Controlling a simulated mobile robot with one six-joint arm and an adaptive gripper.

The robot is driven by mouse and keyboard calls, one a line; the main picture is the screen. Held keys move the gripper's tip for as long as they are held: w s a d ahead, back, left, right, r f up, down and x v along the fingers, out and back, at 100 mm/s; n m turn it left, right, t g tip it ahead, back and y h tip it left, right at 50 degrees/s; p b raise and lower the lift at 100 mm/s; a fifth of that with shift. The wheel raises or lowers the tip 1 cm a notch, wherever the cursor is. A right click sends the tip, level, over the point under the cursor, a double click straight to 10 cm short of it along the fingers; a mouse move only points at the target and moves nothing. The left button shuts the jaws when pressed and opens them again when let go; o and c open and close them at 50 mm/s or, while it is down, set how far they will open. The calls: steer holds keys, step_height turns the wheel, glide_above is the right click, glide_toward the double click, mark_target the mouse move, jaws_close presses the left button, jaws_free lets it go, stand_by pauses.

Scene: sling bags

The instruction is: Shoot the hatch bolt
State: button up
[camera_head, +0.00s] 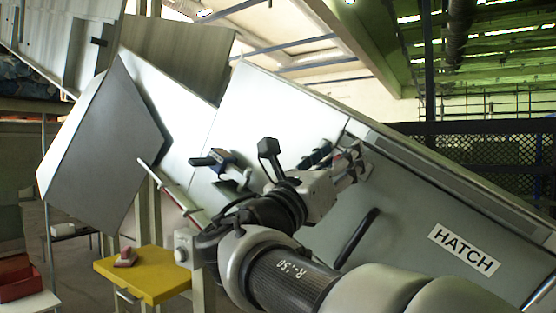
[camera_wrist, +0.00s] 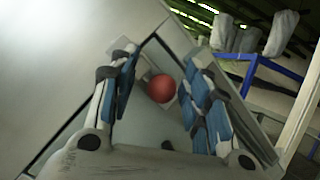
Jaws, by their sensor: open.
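The hatch (camera_head: 400,215) is a large pale grey tilted panel with a white label reading HATCH (camera_head: 464,248) and a black bar handle (camera_head: 357,238). My gripper (camera_head: 345,160) is at the panel's upper left part, left of the label and above the handle. In the wrist view my gripper (camera_wrist: 165,85) is open, with blue-padded fingers on both sides of a round red knob (camera_wrist: 161,88). The knob sits before a pale plate on the panel; I see no finger clearly touching it. The rest of the bolt is hidden or too small to tell.
A black and blue fitting (camera_head: 214,160) shows left of my wrist. A yellow stool (camera_head: 150,273) with a small reddish item (camera_head: 126,257) stands at lower left. A grey box-shaped panel (camera_head: 100,140) juts out at left. A blue frame (camera_wrist: 262,75) stands right in the wrist view.

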steer(key=shift+s+a+f, duration=0.25)
steer(key=shift+a, duration=0.1)
steer(key=v, duration=1.1)
